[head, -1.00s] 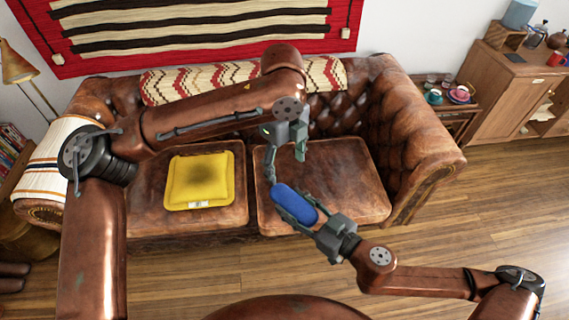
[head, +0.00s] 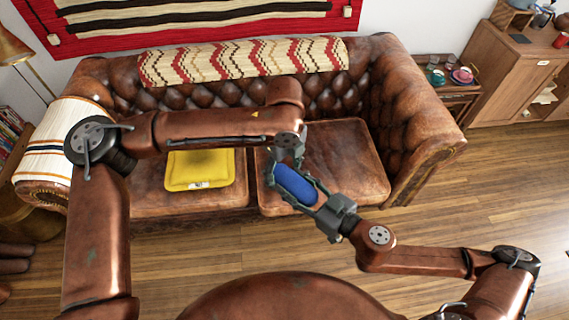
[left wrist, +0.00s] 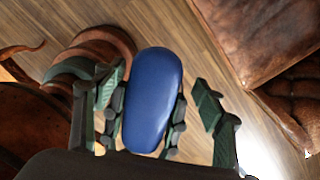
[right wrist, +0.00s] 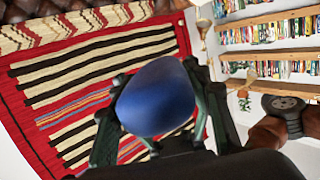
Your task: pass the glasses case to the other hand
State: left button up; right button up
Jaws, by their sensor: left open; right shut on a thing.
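The glasses case (head: 296,187) is a blue rounded oblong held in the air in front of the sofa. My right gripper (head: 313,194) is shut on it, with a finger along each side, and the case also fills the middle of the right wrist view (right wrist: 155,97). My left gripper (head: 284,160) is at the case's upper end, near the sofa's front. In the left wrist view the case (left wrist: 152,100) lies between the open fingers of my left gripper (left wrist: 158,105), with a clear gap to the right finger. The fingers of both grippers partly overlap in the head view.
A brown leather sofa (head: 350,165) stands behind, with a yellow cushion (head: 200,170) on its left seat. A small side table (head: 458,90) with cups and a wooden cabinet (head: 520,85) are at right. Wooden floor (head: 480,200) is clear at right.

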pick_arm(q)
jog(key=shift+f, duration=0.1)
jog(key=shift+c, duration=0.2)
jog(key=c, duration=0.9)
jog(key=o, duration=0.9)
jog(key=shift+o, duration=0.2)
